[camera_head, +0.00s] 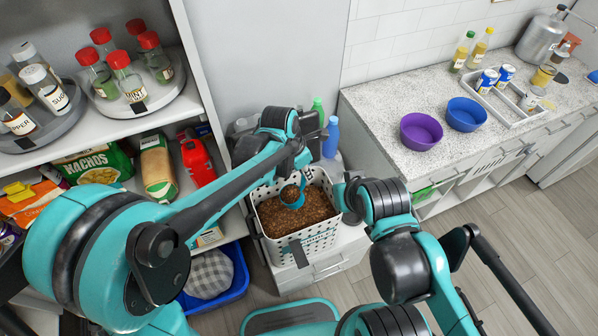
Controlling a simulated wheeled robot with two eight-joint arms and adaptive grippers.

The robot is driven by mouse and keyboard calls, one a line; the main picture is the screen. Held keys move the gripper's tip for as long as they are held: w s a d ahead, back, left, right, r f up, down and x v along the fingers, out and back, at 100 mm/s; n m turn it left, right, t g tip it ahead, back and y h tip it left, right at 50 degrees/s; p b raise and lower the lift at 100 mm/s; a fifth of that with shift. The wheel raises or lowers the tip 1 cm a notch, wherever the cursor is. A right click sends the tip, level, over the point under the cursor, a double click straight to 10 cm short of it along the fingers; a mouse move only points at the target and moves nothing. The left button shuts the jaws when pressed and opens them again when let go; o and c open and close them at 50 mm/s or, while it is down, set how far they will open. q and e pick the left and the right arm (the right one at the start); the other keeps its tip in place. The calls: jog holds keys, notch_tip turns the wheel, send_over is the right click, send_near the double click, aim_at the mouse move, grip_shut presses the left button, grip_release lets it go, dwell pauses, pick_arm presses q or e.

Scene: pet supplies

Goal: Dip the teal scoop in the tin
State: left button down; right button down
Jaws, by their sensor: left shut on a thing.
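The teal scoop (296,203) is low in a white perforated bin (310,240), the likely tin, which is filled with brown granules (290,222). The scoop's bowl is at the surface of the granules, near the middle of the bin, and looks brown inside. My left gripper (300,165) is above the back part of the bin, shut on the scoop; its fingers are partly hidden by the wrist. My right gripper (350,196) is beside the bin's right rim; its fingers are too hidden to tell open from shut.
The bin stands on a low white cabinet (335,262). A blue bottle (331,138) and a green bottle (318,110) stand behind it. Shelves with jars and food packs are at left. A counter at right holds a purple bowl (421,132) and a blue bowl (466,115).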

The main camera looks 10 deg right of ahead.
pick_arm(q)
jog(key=shift+w+d+r+g+y+p, duration=0.1)
jog(key=shift+w+d+r+y+p, duration=0.1)
jog(key=shift+d+y, duration=0.45)
jog(key=shift+w+d+r+g+y+p, duration=0.15)
jog(key=shift+d+r+y, duration=0.1)
jog(key=shift+d+y, duration=0.4)
jog(key=shift+w+d+r+g+y+p, duration=0.15)
jog(key=shift+d+y, duration=0.25)
jog(key=shift+d, duration=0.5)
